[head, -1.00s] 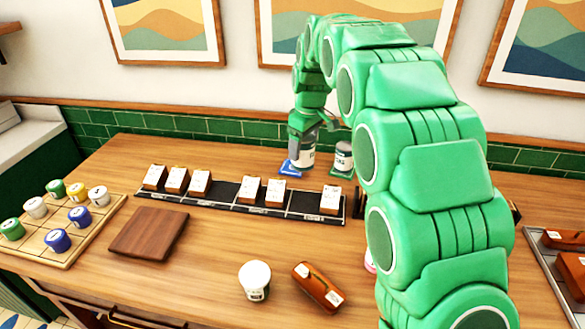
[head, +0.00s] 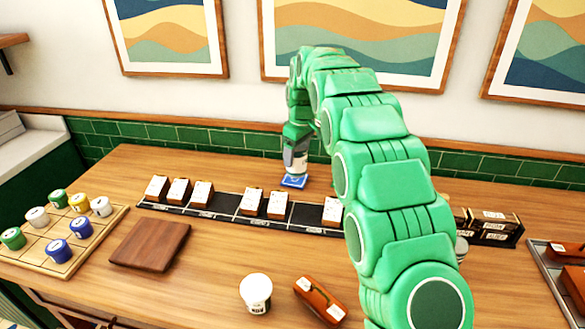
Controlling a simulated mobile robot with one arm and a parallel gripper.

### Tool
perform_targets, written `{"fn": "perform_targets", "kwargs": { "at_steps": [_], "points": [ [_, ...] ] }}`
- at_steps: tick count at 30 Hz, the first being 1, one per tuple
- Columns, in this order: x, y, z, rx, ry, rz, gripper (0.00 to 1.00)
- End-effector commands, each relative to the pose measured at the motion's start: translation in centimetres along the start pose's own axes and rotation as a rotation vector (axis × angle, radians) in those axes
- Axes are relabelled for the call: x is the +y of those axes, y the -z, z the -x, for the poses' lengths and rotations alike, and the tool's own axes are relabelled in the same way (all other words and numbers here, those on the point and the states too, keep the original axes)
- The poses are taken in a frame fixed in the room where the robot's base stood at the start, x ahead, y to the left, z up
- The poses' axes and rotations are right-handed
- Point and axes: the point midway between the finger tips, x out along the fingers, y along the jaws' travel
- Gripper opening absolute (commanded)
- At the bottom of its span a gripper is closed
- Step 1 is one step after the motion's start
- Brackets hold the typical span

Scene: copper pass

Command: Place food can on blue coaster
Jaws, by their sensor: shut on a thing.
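The blue coaster (head: 291,183) lies on the table at the back, behind the long black tray. My gripper (head: 296,163) is above it, pointing down and shut on the food can (head: 297,169). The can is small here and mostly covered by my gripper. It looks upright and over the coaster. I cannot tell whether its base touches the coaster.
The black tray (head: 228,217) with several labelled brown packets runs in front of the coaster. A wooden board of coloured jars (head: 40,259) and a brown board (head: 150,244) are left. A white tub (head: 256,293) and brown case (head: 318,300) stand in front. My arm hides the right middle.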

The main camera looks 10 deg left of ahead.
Motion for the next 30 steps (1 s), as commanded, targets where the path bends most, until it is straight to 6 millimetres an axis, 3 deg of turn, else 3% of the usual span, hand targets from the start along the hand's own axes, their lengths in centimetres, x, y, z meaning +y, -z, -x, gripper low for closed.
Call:
{"fn": "perform_targets", "kwargs": {
  "at_steps": [18,30],
  "points": [
    [3.1,2.8,-5.1,-0.001,0.000,0.000,0.18],
    [3.9,3.4,-6.1,0.002,-0.002,0.000,0.18]
  ]
}}
